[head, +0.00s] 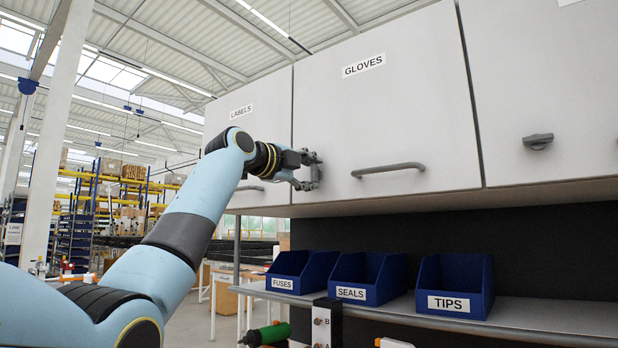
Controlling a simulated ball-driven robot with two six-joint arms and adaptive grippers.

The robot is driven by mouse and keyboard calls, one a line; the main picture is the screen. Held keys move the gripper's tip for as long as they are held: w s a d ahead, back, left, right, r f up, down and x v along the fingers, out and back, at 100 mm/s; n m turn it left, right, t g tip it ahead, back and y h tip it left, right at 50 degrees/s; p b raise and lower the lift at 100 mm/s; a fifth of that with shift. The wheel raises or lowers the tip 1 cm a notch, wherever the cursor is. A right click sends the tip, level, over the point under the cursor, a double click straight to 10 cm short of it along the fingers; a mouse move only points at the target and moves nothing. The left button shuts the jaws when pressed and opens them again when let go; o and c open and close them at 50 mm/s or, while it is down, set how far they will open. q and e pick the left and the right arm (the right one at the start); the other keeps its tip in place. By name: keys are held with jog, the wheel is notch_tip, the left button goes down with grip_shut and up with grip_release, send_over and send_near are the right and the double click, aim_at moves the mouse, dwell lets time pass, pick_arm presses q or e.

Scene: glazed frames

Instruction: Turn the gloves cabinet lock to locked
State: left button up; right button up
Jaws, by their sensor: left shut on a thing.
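The gloves cabinet (385,120) has a closed grey door with a "GLOVES" label near its top. A bar handle (388,169) runs along the lower part of that door. My left gripper (314,171) is at the door's lower left corner, left of the handle, with its fingers shut on the gloves cabinet lock. The fingers hide most of the lock, so I cannot tell which way it is turned. My right gripper is not in view.
The labels cabinet (255,122) is on the left, its handle partly behind my arm. A neighbouring door on the right has a dark knob (538,141). Below, blue bins for fuses (297,273), seals (368,279) and tips (455,287) stand on a shelf (540,318).

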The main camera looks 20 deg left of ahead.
pick_arm(q)
jog(key=shift+f+m, duration=0.1)
jog(key=shift+m, duration=0.3)
jog(key=o, duration=1.2)
jog(key=shift+c, duration=0.2)
jog(key=v, duration=1.2)
